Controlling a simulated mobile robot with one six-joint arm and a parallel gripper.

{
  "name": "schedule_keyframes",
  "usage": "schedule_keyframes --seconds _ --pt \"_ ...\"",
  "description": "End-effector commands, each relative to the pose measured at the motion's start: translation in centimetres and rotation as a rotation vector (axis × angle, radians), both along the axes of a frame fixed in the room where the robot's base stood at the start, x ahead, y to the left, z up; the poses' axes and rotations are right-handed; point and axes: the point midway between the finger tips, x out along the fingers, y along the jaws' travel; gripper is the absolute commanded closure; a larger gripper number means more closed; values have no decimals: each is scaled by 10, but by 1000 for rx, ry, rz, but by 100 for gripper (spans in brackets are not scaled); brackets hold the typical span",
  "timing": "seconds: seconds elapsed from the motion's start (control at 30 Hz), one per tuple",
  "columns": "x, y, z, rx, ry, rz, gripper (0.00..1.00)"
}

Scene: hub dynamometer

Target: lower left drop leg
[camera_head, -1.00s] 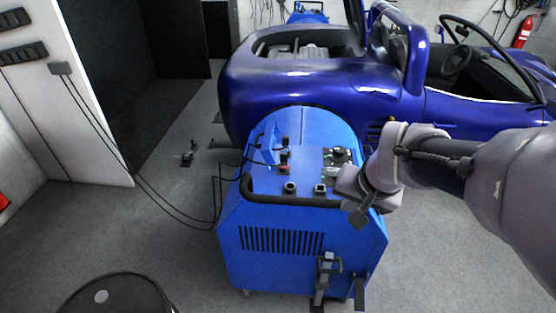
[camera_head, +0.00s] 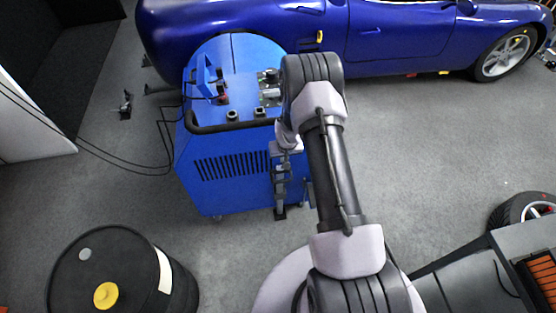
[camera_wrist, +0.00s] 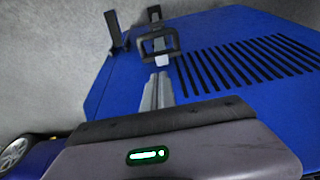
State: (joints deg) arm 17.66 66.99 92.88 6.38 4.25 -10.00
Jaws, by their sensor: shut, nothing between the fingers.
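The left drop leg (camera_head: 280,197) is a dark upright bar on the front of the blue dynamometer (camera_head: 228,178), right of its vent slots. In the wrist view, which shows it upside down, the leg has a dark frame-shaped handle (camera_wrist: 146,46) and a dark foot end (camera_wrist: 154,13). My gripper (camera_wrist: 160,76) is shut and empty, its grey fingers pointing at the handle with their tips close to it. I cannot tell whether they touch. In the head view my wrist partly hides the leg's upper part. Whether the foot meets the floor is unclear.
A second dark leg (camera_wrist: 114,30) stands beside the left one. A blue car (camera_head: 390,38) is behind the dynamometer. Black cables (camera_head: 120,153) run off its left side. A black drum (camera_head: 125,270) stands at front left, a tyre (camera_head: 520,211) at right. Floor between is clear.

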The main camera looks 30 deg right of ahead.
Motion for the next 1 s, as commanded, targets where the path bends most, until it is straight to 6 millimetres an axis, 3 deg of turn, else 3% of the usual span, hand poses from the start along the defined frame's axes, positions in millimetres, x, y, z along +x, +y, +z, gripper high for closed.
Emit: schedule_keyframes --seconds 0.37,0.7,1.0 --pt "1 -1 -7 0 0 1 100" --pt "18 -6 -72 -1 1 1 100" --pt "27 -8 -97 -1 0 0 100"
